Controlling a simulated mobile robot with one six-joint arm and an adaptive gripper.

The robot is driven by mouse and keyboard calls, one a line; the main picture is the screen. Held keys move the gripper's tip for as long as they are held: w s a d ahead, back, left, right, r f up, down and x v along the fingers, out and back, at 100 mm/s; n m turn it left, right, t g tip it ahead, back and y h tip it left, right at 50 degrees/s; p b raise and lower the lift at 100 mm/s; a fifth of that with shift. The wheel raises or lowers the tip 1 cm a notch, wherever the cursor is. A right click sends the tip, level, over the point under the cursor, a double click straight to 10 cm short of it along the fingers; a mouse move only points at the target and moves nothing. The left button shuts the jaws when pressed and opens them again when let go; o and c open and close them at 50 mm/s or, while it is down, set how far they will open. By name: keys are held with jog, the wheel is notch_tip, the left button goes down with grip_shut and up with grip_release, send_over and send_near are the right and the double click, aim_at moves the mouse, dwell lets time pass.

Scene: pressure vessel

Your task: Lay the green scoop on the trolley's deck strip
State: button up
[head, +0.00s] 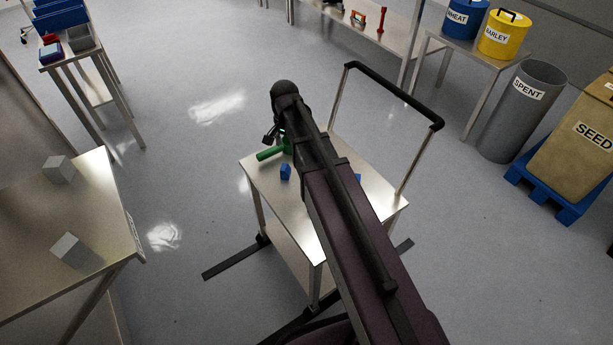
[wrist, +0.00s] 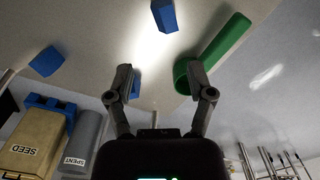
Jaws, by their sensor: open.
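The green scoop (head: 268,154) lies on the trolley's deck (head: 270,187), near its far left corner. In the wrist view the scoop (wrist: 222,43) runs from the right fingertip up and to the right. My gripper (wrist: 162,82) is open, with nothing seen held between its fingers. The right finger overlaps the scoop's near end in the picture; I cannot tell whether they touch. In the head view my arm hides most of the gripper and part of the scoop. No separate strip marking is clear on the deck.
Blue blocks sit on the deck, one (head: 285,172) near the scoop and another (head: 358,177) right of my arm. The trolley's black handle (head: 395,88) rises at the far right side. A table (head: 95,210) with two grey cubes stands left. Open floor lies between.

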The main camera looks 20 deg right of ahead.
jog(key=s+d+n, duration=0.2)
jog(key=s+n, duration=0.6)
jog(key=s, duration=0.7)
jog(key=shift+n, duration=0.3)
jog(key=shift+d+r, duration=0.1)
notch_tip(320, 180, up, 31)
jog(key=p, duration=3.1)
jog(key=shift+r+p, duration=0.2)
jog(key=shift+p, duration=0.15)
